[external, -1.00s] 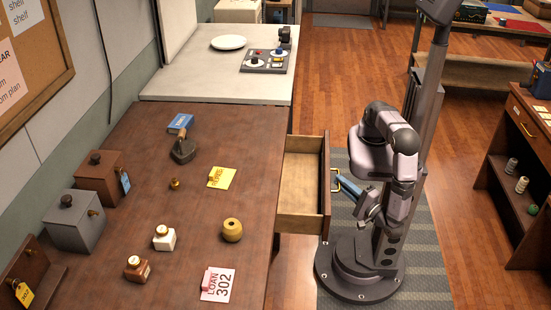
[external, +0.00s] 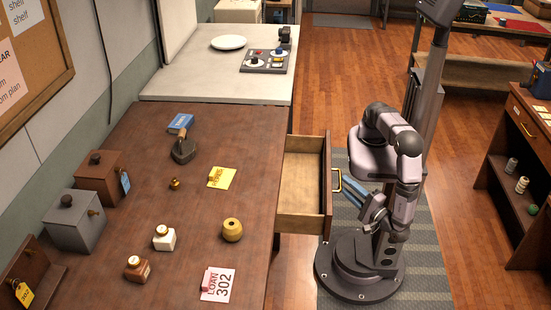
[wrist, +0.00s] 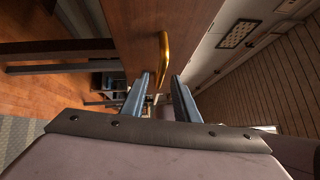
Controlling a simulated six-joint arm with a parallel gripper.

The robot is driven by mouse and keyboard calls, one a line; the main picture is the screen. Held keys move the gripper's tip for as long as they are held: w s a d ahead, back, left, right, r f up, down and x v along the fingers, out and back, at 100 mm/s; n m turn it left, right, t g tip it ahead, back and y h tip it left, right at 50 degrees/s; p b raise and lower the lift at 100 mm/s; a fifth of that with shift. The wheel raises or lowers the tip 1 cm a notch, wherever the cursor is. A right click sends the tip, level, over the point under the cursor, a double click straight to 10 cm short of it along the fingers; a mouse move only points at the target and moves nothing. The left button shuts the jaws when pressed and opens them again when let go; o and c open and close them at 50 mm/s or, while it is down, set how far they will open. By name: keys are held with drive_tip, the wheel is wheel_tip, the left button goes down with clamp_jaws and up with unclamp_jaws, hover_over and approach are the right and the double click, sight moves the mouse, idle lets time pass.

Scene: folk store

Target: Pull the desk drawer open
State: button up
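The desk drawer (external: 303,183) stands well out from the right side of the brown desk (external: 205,130), and its inside is bare. Its brass handle (external: 337,181) is on the drawer front. In the wrist view the handle (wrist: 163,58) stands out from the brown front, with its lower end showing between my fingertips. My gripper (external: 350,196) is just right of the handle, its two blue fingers spread. In the wrist view my gripper (wrist: 159,80) is open with nothing clamped. I cannot tell if a finger touches the handle.
A shelf unit (external: 520,180) stands at the far right. Floor is clear in front of the drawer, around my base.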

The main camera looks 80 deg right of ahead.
drive_tip(key=shift+b+v, duration=0.35)
drive_tip(key=shift+v, duration=2.3)
drive_tip(key=shift+r, duration=0.15)
clamp_jaws()
drive_tip(key=w+a+r+m+g+y+p, duration=0.1)
drive_tip(key=w+r+m+g+p, duration=0.3)
drive_tip(key=m, duration=0.4)
drive_tip(key=w+a+r+m+g+p, duration=0.25)
drive_tip(key=r+m+p, duration=0.25)
drive_tip(key=m, duration=0.3)
drive_tip(key=w+a+r+m+g+y+p, duration=0.1)
drive_tip(key=w+r+m+g+p, duration=0.2)
drive_tip(key=r+m+g+p, duration=0.35)
drive_tip(key=w+a+f+m+g+y+b, duration=0.1)
drive_tip(key=w+a+f+m+g+y, duration=0.1)
drive_tip(key=w+m+y, duration=0.4)
drive_tip(key=w+a+f+m+g+y+b, duration=0.1)
drive_tip(key=w+a+m+y, duration=0.4)
drive_tip(key=m, duration=1)
drive_tip(key=shift+w+f+g+y, duration=0.5)
drive_tip(key=shift+w+g, duration=0.3)
drive_tip(key=shift+g, duration=0.3)
